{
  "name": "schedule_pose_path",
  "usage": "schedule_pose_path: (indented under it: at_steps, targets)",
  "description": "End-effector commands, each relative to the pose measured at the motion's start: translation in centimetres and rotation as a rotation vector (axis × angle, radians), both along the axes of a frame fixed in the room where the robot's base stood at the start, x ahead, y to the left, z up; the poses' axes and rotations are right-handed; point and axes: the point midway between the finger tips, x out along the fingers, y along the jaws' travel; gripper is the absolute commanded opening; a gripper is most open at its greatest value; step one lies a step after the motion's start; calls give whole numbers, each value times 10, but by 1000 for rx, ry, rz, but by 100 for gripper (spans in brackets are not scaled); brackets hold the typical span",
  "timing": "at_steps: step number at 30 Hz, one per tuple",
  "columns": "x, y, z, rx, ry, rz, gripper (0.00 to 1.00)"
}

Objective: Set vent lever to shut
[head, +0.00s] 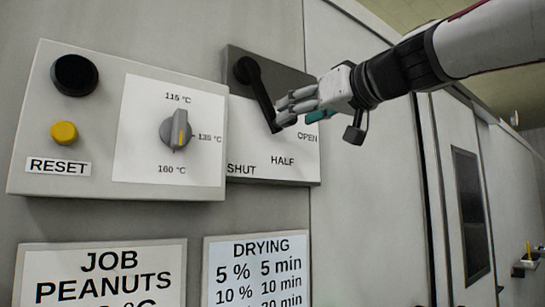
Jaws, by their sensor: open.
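The black vent lever (259,92) is mounted on a panel (300,169) marked SHUT, HALF and OPEN. Its pivot is at the panel's upper left. The lever slants down and to the right, its tip pointing between the HALF and OPEN labels. SHUT is at the lower left, HALF at the lower middle, OPEN at the right. My gripper (284,109) is open, with its fingertips at the right side of the lever's lower end. I cannot tell whether they touch it.
Left of the vent panel is a control box (42,110) with a black knob (75,75), a yellow RESET button (64,133) and a temperature dial (176,133). Job (104,272) and drying (256,270) signs hang below. A door with a dark window (468,213) is at right.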

Motion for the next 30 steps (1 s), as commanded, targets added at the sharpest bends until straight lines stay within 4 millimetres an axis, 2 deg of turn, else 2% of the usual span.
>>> schedule_pose_path:
  at_steps: [3, 8, 19, 25, 26, 30]
  targets:
    - [14, 10, 1, 1, 2, 1, 50]
    - [26, 18, 0, 1, 2, 1, 50]
    - [30, 20, 0, 1, -1, -1, 50]
    - [30, 20, 0, 0, 0, 0, 4]
    - [30, 20, 0, 1, 1, 0, 0]
    - [30, 20, 0, 1, 1, 0, 0]
